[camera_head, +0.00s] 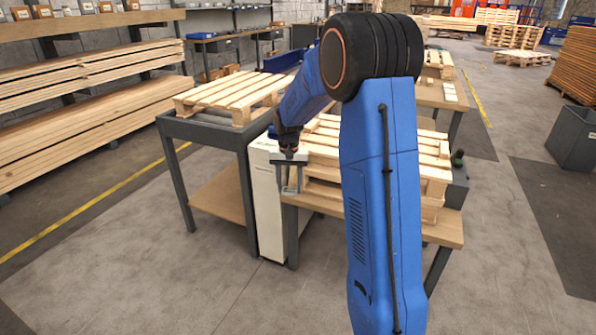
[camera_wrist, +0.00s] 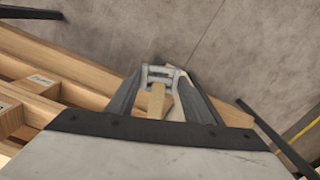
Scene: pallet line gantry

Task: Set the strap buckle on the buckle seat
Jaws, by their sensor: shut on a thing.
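My gripper (camera_head: 290,190) hangs at the end of my blue arm, in front of the pallet table in the head view. In the wrist view my gripper (camera_wrist: 158,78) has its two grey fingers closed on the strap buckle (camera_wrist: 157,71), a small light metal frame with crossbars at the fingertips. A tan piece (camera_wrist: 156,100) shows between the fingers just below the buckle; I cannot tell what it is. In the head view the buckle is too small to make out clearly. I cannot identify the buckle seat in either view.
Stacked wooden pallets (camera_head: 432,163) lie on the table behind my arm. Another pallet (camera_head: 228,93) lies on a grey bench to the left. A white upright panel (camera_head: 266,205) stands between bench and table. The concrete floor in front (camera_head: 150,285) is clear.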

